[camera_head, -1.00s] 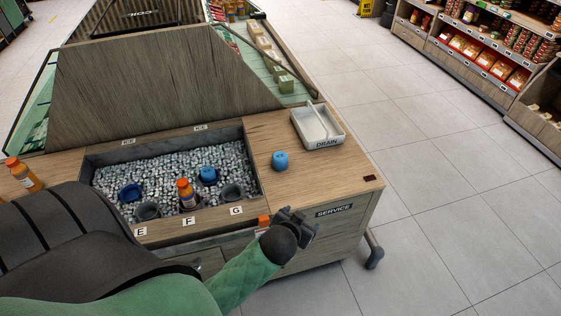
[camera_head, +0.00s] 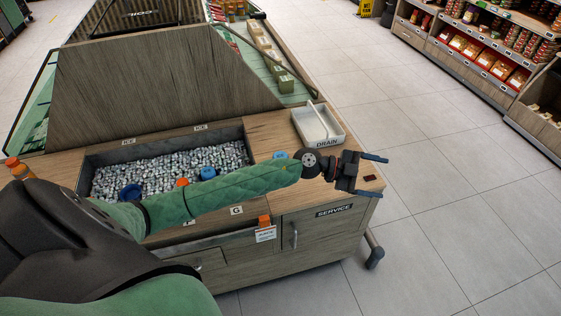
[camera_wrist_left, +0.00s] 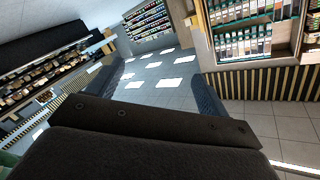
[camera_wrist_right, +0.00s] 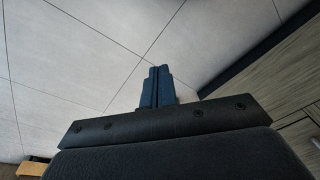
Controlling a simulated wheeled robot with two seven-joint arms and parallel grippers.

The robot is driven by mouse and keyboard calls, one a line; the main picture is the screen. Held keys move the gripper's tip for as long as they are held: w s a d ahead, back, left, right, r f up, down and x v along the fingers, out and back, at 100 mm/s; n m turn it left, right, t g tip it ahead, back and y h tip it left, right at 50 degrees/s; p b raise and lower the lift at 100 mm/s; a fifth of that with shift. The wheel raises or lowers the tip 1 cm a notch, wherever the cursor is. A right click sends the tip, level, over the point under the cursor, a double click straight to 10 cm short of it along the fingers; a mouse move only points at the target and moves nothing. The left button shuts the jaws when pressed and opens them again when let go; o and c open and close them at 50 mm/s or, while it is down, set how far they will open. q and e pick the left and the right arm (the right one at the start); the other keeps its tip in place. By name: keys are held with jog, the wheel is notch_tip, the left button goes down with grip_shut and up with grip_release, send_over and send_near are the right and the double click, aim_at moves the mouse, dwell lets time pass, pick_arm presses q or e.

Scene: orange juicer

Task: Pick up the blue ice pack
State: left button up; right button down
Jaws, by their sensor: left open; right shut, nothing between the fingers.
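My left gripper (camera_head: 374,174) is open and empty, over the right end of the wooden counter, with its fingers pointing right. In the left wrist view its spread fingers (camera_wrist_left: 161,88) have only floor and shelves beyond them. A blue object (camera_head: 281,155) on the counter is mostly hidden behind my left forearm. Two more blue things, one at the left (camera_head: 130,191) and one at the middle (camera_head: 208,173), sit in the ice bin. I cannot tell for sure which is the ice pack. My right gripper (camera_wrist_right: 157,86) is shut and empty, with floor beyond it.
The ice bin (camera_head: 160,144) has an orange-capped bottle (camera_head: 182,182) in it, partly hidden by my arm. A white drain tray (camera_head: 318,126) stands at the counter's back right. Another orange bottle (camera_head: 18,167) is at the left. Open floor lies right of the counter.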

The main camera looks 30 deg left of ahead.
pick_arm(q)
jog(key=w+a+f+m+g+y, duration=0.1)
jog(key=w+a+f+g+y, duration=0.1)
jog(key=a+f+g+y, duration=0.25)
jog(key=n+g+y, duration=0.2)
jog(key=n+y, duration=0.2)
jog(key=y, duration=0.7)
send_over(280, 152)
jog(key=s+d, duration=0.1)
jog(key=d, duration=0.1)
jog(key=f, duration=0.3)
jog(key=shift+s, duration=0.2)
jog(key=shift+a+n, duration=0.25)
jog(key=shift+n, duration=0.05)
jog(key=shift+f, duration=0.25)
jog(key=shift+f+p, duration=0.45)
jog(key=shift+f, duration=0.5)
jog(key=f+p, duration=0.2)
jog(key=f, duration=0.2)
jog(key=shift+a+f+p, duration=0.2)
jog(key=shift+p, duration=0.15)
jog(key=shift+f, duration=0.4)
pick_arm(e)
notch_tip(280, 152, down, 12)
jog(key=s+d, duration=0.1)
jog(key=d, duration=0.1)
jog(key=shift+s+d+r, duration=0.15)
jog(key=shift+s+r, duration=0.1)
jog(key=shift+s, duration=0.15)
